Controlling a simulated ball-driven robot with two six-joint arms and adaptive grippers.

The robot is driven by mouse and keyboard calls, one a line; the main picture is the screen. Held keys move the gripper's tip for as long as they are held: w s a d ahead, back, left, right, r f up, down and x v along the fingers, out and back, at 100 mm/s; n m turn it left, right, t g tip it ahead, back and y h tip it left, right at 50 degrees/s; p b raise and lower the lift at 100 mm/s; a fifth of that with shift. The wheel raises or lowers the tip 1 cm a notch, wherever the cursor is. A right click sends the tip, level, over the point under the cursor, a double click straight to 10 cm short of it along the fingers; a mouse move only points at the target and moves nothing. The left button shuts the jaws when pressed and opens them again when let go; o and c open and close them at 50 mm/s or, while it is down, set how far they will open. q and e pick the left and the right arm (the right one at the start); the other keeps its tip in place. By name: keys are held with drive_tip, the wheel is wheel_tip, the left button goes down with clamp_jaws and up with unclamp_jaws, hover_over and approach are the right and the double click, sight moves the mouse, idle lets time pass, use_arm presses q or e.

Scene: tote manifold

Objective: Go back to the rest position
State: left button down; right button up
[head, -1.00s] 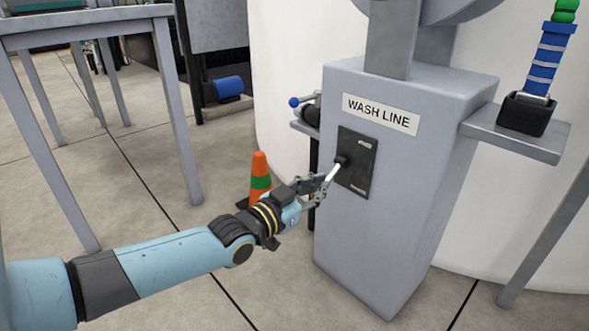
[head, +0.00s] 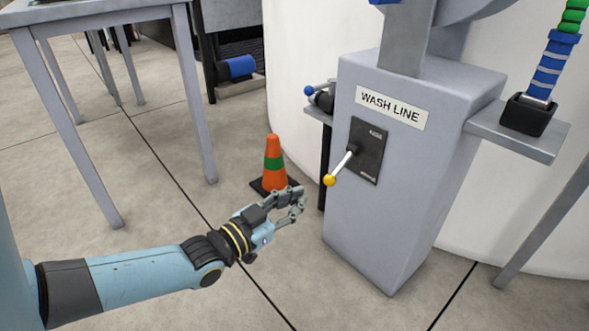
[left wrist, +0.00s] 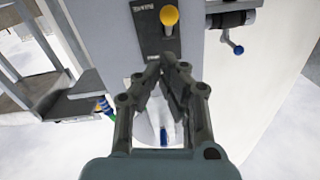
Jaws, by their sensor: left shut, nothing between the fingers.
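My left gripper (head: 298,200) is shut and empty in the head view, apart from the wash line pedestal (head: 385,215) and to the left of it. The lever (head: 340,168) with a yellow knob sticks out from a dark plate (head: 368,150) on the pedestal's front, and nothing holds it. In the left wrist view the closed fingers (left wrist: 163,62) point toward the pedestal, with the yellow knob (left wrist: 169,15) just beyond the tips. My right gripper is in neither view.
An orange and green cone (head: 273,165) stands on the floor behind my left gripper. A grey table (head: 100,14) is at the left.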

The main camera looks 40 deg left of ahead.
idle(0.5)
use_arm(q)
drive_tip(key=s+d+r+n+g, duration=0.1)
drive_tip(key=s+d+g, duration=0.45)
drive_tip(key=s, duration=0.35)
drive_tip(key=s+d+r+n+g, duration=0.1)
drive_tip(key=s+d+g, duration=0.3)
drive_tip(key=s+g, duration=0.45)
drive_tip(key=s+a+f+y+p, duration=0.1)
drive_tip(key=s+a+f+p, duration=0.2)
drive_tip(key=s+f+p, duration=0.8)
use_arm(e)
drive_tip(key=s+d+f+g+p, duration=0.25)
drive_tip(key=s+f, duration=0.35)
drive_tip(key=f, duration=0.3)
use_arm(q)
drive_tip(key=s+a+g+p, duration=0.2)
drive_tip(key=s+g+p, duration=0.1)
drive_tip(key=s+p, duration=0.9)
drive_tip(key=s, duration=0.3)
drive_tip(key=shift+r, duration=0.15)
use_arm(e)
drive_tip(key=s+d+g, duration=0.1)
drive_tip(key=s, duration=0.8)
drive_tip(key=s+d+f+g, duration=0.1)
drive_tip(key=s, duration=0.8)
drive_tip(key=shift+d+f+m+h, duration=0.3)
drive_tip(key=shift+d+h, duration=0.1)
